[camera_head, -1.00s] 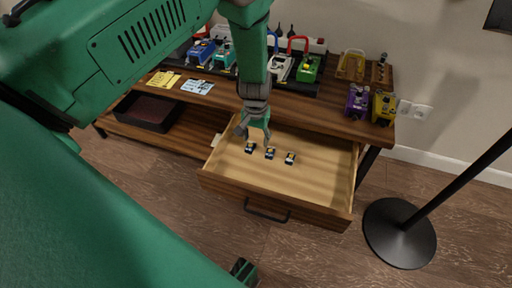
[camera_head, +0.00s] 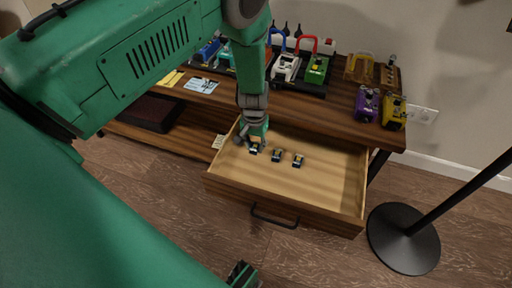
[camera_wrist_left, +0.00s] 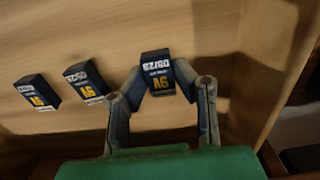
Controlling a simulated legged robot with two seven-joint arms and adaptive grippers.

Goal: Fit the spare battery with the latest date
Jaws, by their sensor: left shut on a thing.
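The open wooden drawer (camera_head: 330,192) holds three small dark 9V batteries in a row. My left gripper (camera_head: 252,146) reaches down into it and is shut on the left battery (camera_head: 253,150). In the left wrist view this battery (camera_wrist_left: 157,72) sits between the fingertips (camera_wrist_left: 160,84); its upside-down label seems to read 08/28. The middle battery (camera_head: 277,155) and the right battery (camera_head: 298,160) lie apart from the gripper. They also show in the left wrist view, the middle one (camera_wrist_left: 87,82) and the outer one (camera_wrist_left: 38,93), with dates too blurred to read.
Several coloured pedals, such as a green one (camera_head: 317,70), a purple one (camera_head: 366,103) and a yellow one (camera_head: 392,111), stand on the bench (camera_head: 300,105). A floor lamp (camera_head: 403,239) stands right of the drawer. The drawer's right part is free.

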